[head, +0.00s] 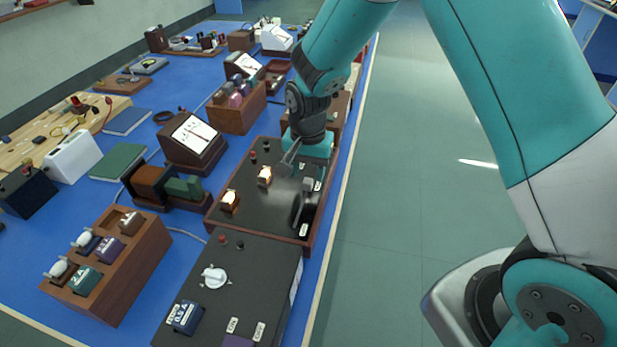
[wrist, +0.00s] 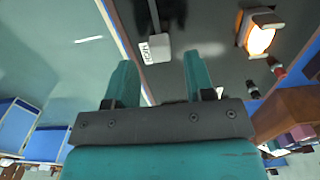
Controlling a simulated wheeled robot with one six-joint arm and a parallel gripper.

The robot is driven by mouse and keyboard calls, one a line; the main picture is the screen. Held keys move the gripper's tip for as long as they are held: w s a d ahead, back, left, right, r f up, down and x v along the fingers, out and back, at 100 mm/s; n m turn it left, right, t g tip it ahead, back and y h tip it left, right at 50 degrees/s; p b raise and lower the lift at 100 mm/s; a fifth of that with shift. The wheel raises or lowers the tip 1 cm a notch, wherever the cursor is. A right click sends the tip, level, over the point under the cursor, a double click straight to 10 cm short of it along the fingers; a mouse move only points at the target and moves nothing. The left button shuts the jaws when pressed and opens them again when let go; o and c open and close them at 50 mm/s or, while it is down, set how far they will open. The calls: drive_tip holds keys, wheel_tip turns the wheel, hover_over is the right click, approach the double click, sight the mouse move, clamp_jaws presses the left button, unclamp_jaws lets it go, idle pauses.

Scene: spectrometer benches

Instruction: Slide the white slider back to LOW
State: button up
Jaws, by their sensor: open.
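The white slider (head: 308,184) is on the right side of a black panel (head: 262,205) in a wooden frame. In the wrist view the slider's pale knob (wrist: 159,45) sits beside the HIGH label (wrist: 145,53), at the end of a thin grey bar. A label (head: 304,230) at the near end of the panel is too small to read. My gripper (head: 303,163) is over the far part of the panel. In the wrist view its two teal fingers (wrist: 160,76) are apart with nothing held between them, and the knob shows beyond the fingertips.
Two lit lamps (head: 264,176) (head: 230,200) stand on the panel, left of the slider. A dark round part (head: 298,208) stands near the slider. A wooden block rack (head: 237,108) is behind, and a dial box (head: 240,290) is in front.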

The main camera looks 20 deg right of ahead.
sight(308, 181)
drive_tip(key=shift+f, duration=1.65)
clamp_jaws()
drive_tip(key=s+a, duration=0.2)
drive_tip(key=s, duration=0.1)
drive_tip(key=s+a, duration=0.2)
drive_tip(key=s, duration=0.1)
drive_tip(key=s+a, duration=0.2)
drive_tip(key=s, duration=0.1)
drive_tip(key=shift+a, duration=0.25)
unclamp_jaws()
drive_tip(key=shift+a, duration=0.1)
drive_tip(key=shift+r, duration=0.1)
